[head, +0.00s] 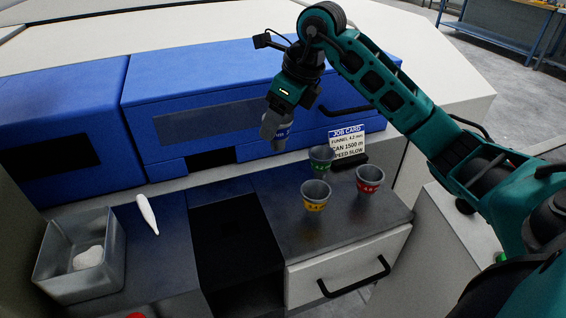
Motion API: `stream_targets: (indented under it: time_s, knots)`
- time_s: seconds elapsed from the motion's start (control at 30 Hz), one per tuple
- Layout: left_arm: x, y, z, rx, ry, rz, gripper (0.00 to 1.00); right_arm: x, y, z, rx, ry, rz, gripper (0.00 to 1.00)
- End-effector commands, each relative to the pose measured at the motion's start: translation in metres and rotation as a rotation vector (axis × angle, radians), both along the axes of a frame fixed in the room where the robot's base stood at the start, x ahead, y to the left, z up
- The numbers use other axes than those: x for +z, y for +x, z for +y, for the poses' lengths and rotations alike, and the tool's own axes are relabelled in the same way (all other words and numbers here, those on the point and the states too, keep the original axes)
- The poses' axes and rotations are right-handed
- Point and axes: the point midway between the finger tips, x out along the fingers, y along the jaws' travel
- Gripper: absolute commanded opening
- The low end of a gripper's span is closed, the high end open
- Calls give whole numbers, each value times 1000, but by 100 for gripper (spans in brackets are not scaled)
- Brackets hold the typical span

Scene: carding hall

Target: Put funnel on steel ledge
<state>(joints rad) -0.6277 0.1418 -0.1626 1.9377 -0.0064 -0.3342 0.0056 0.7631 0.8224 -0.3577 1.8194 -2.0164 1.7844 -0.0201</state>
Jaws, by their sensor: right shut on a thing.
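My right gripper (279,112) is shut on a grey funnel (273,129) with a blue mark, held tilted in the air in front of the blue machine cover. The gripper hides the funnel's upper part. Three more grey funnels stand on the dark steel ledge (279,240) at right: one with a green band (321,157), one with a yellow band (315,195) and one with a red band (369,180). The held funnel is above and left of them, clear of the ledge. My left gripper is not in view.
A job card (346,141) stands behind the funnels. A dark recess (228,240) lies left of the ledge. Farther left are a white spindle-shaped thing (147,213) and a grey bin (112,262) with white stuff. A drawer front (335,275) with a black handle is below the ledge.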

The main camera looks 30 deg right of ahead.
Motion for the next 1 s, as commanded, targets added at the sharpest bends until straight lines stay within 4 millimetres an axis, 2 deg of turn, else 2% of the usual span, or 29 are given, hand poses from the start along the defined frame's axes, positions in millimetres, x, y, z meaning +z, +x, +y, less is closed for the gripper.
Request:
stream_targets:
  time_s: [0.03,0.1,0.23,0.47,0.7,1.0]
  knots:
    - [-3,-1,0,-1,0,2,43,-17,-1,1,0,3,5,24]
    - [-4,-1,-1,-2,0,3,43,-33,-1,1,1,3,4,24]
    - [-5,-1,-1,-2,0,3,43,-55,0,1,2,3,0,24]
    - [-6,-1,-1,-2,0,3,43,-71,0,1,1,2,0,24]
    - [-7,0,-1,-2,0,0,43,-105,0,1,1,3,1,24]
    - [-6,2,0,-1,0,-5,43,-108,1,0,2,1,-3,24]
